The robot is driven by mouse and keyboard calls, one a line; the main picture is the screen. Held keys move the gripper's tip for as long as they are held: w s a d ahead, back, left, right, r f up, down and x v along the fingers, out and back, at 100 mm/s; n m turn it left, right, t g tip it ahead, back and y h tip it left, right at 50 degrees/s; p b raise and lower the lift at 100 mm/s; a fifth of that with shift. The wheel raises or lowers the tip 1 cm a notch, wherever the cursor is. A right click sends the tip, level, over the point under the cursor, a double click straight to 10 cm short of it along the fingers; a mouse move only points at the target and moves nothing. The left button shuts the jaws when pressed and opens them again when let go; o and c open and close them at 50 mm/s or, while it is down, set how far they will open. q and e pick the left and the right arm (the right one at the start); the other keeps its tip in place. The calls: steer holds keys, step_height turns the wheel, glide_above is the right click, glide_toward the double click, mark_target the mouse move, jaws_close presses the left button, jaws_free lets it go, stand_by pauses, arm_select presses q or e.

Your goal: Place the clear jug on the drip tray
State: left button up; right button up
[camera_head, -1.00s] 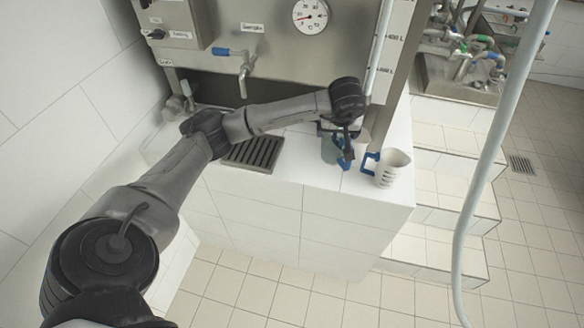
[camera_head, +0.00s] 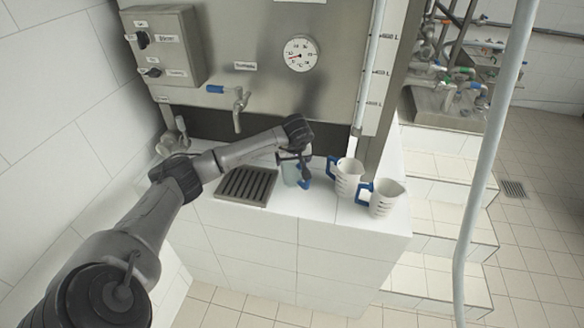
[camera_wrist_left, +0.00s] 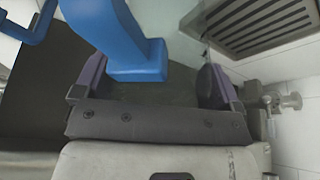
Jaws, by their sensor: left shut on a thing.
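The clear jug (camera_head: 290,174) is greenish and see-through, with a blue handle (camera_wrist_left: 135,45). My left gripper (camera_head: 303,163) is shut on this handle, which stands between the two fingers in the left wrist view. The jug is just right of the drip tray (camera_head: 222,197), beside it and not over its middle. I cannot tell whether its base touches the counter. The drip tray is a dark slotted grate set on the white counter; it also shows at the upper right of the left wrist view (camera_wrist_left: 262,24). My right gripper is not in view.
Two whitish jugs with blue handles, one nearer the wall (camera_head: 349,180) and one nearer the edge (camera_head: 385,200), stand right of the clear jug. A steel tap (camera_head: 239,108) hangs above the tray. My left arm passes over the counter behind the tray. The tray is empty.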

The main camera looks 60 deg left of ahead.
arm_select(q)
steer(key=shift+a+f, duration=0.1)
steer(key=shift+f, duration=2)
steer(key=shift+f, duration=0.2)
steer(key=o, duration=0.6)
steer(key=shift+o, duration=0.2)
steer(key=shift+r, duration=0.1)
